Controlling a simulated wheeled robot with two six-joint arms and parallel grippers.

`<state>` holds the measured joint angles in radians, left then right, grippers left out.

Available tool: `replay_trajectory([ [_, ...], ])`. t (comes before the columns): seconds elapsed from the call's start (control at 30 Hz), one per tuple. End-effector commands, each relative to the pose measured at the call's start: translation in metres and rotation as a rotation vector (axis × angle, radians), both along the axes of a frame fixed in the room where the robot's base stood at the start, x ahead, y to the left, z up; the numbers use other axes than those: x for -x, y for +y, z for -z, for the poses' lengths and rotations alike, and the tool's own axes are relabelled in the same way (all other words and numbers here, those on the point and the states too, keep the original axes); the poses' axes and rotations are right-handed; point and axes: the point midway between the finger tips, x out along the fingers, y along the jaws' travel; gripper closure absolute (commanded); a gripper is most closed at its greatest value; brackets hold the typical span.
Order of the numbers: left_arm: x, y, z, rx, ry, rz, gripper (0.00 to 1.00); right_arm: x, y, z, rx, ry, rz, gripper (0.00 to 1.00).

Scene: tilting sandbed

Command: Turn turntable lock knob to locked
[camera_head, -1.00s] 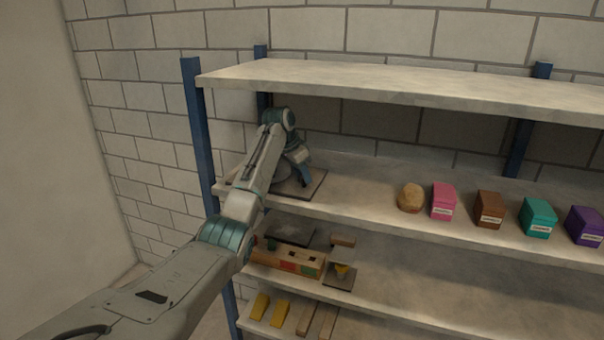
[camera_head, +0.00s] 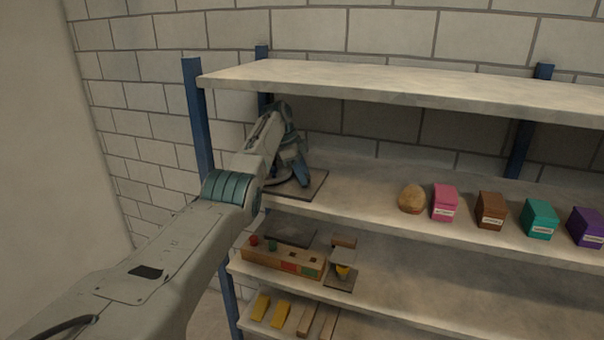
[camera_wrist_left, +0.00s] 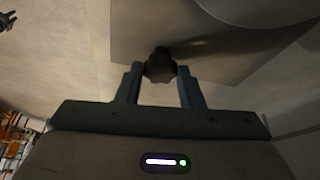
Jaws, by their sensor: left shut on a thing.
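The dark lobed lock knob (camera_wrist_left: 160,66) stands between the two fingertips of my left gripper (camera_wrist_left: 160,74) in the left wrist view. The gripper is shut on it. Behind the knob are a flat brown base plate (camera_wrist_left: 135,35) and the pale rounded turntable (camera_wrist_left: 262,8), cut off by the frame's top edge. In the head view the base plate (camera_head: 313,187) lies on the shelf's left end, and my left gripper (camera_head: 299,184) points down over it. The arm hides most of the turntable and the knob there. I cannot read the knob's setting. My right gripper is not in view.
A tan lump (camera_head: 411,199) and several coloured boxes, the nearest a pink box (camera_head: 445,204), stand to the right on the same shelf. A wooden block with holes (camera_head: 283,260) is on the shelf below. The upper shelf (camera_head: 400,85) and blue posts (camera_head: 197,120) frame the space.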

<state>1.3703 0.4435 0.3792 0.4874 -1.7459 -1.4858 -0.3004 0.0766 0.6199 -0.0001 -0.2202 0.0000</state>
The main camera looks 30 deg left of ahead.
Motion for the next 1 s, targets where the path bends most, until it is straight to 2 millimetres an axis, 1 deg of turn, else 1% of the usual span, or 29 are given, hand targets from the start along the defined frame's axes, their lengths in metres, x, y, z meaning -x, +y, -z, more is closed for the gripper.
replay_trajectory([
  [0.03,0.0007,-0.0021,0.0041,0.003,0.009,0.013,0.89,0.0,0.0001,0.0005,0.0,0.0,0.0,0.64],
  [0.63,0.0013,-0.0024,0.0063,0.003,0.013,0.044,0.89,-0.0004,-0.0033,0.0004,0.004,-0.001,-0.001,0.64],
  [0.67,0.0013,-0.0024,0.0064,0.003,0.013,0.044,0.64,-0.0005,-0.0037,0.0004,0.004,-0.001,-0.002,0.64],
  [0.7,0.0013,-0.0024,0.0064,0.003,0.013,0.044,0.56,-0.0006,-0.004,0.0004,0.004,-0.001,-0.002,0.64],
  [0.77,0.0011,-0.0022,0.0056,0.003,0.011,0.044,0.45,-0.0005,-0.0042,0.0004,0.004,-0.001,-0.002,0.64],
  [1.0,0.0005,-0.001,0.0028,0.001,0.007,0.042,0.45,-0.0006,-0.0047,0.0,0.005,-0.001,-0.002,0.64],
])
